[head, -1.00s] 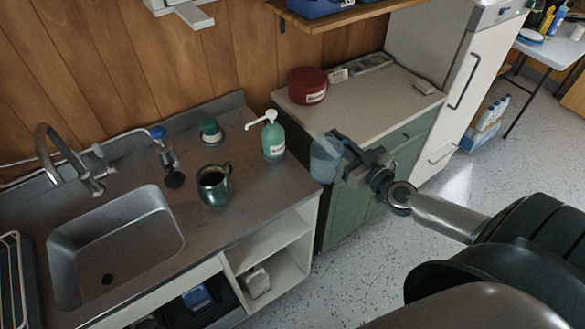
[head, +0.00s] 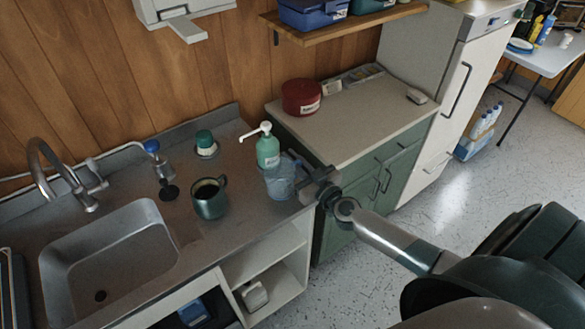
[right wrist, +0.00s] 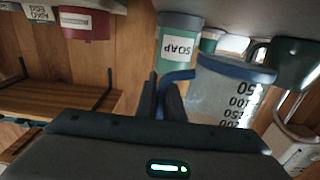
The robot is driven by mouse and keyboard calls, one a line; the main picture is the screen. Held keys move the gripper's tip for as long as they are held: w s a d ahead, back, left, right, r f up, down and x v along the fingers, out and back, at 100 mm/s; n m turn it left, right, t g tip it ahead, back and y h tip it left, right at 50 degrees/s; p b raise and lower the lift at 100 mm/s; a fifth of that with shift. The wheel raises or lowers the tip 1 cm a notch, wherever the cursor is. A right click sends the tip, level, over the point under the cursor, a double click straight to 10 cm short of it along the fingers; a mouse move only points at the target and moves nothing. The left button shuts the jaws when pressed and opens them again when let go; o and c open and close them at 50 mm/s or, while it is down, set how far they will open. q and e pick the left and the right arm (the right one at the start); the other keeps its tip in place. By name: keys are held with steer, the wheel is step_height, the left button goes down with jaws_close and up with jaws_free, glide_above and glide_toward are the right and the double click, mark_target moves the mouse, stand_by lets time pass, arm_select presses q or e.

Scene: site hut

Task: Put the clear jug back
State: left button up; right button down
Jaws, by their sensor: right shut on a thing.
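The clear jug (head: 280,180) is at the right end of the steel counter, beside the green soap bottle. My right gripper (head: 308,180) is shut on its handle side; in the right wrist view the jug (right wrist: 222,97) shows its blue rim and measuring marks, with the blue handle between the fingers (right wrist: 168,98). The jug looks upright in the head view. Whether its base touches the counter I cannot tell. My left gripper is not in view.
The soap bottle (head: 267,148) stands just behind the jug. A dark green mug (head: 210,198) is to its left, before the sink (head: 110,250). A green cabinet (head: 360,125) with a red tin (head: 301,97) stands to the right. The counter front between mug and jug is clear.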

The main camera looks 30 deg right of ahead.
steer(key=shift+f+b, duration=1.75)
steer(key=shift+f, duration=0.25)
steer(key=shift+f, duration=0.1)
steer(key=c, duration=1.9)
jaws_free()
steer(key=shift+o, duration=0.2)
steer(key=shift+s+d, duration=0.1)
steer(key=shift+s, duration=0.7)
steer(key=s+b, duration=0.1)
steer(key=s, duration=0.9)
steer(key=shift+s+d+r, duration=0.2)
steer(key=shift+d, duration=0.2)
steer(key=shift+a, duration=0.1)
